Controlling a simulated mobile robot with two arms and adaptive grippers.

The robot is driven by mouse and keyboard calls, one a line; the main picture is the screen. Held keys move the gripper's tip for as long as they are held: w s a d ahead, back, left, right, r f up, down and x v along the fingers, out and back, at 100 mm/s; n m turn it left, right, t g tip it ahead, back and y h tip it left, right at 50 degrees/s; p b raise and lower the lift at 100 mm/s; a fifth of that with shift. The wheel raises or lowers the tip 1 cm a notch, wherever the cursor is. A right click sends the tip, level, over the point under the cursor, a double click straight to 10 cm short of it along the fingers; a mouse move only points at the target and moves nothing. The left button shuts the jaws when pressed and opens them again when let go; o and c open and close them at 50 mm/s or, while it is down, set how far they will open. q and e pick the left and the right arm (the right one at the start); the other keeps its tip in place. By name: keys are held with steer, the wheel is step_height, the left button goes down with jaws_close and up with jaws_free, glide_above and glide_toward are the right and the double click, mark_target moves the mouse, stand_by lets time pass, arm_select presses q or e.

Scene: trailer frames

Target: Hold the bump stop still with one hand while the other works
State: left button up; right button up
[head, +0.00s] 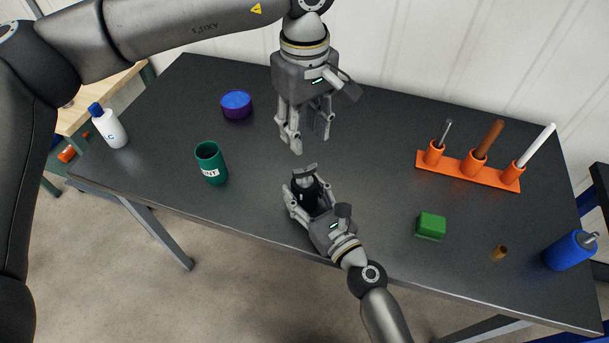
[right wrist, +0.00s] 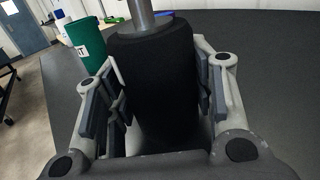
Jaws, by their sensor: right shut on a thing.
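The bump stop (right wrist: 155,85) is a black, upright cylinder with a grey metal rod out of its top in the right wrist view. It sits between the fingers of my right gripper (right wrist: 158,95), which is shut on it. In the head view the bump stop (head: 307,188) is a small dark shape near the table's front edge, partly hidden by my right gripper (head: 300,182). My left gripper (head: 308,141) points down above and behind it, apart from it. Its fingers are spread and nothing shows between them.
On the dark table (head: 370,120) are a green cup (head: 210,165), a purple round tub (head: 236,104), a white bottle (head: 110,129), an orange rack (head: 455,168) with upright tools, a green block (head: 431,225), a small brown piece (head: 499,253) and a blue cylinder (head: 569,250).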

mark_target(305, 167)
arm_select(q)
step_height(305, 167, down, 12)
steer(key=n, duration=1.5)
steer(key=shift+r, duration=0.1)
steer(key=shift+c, duration=0.4)
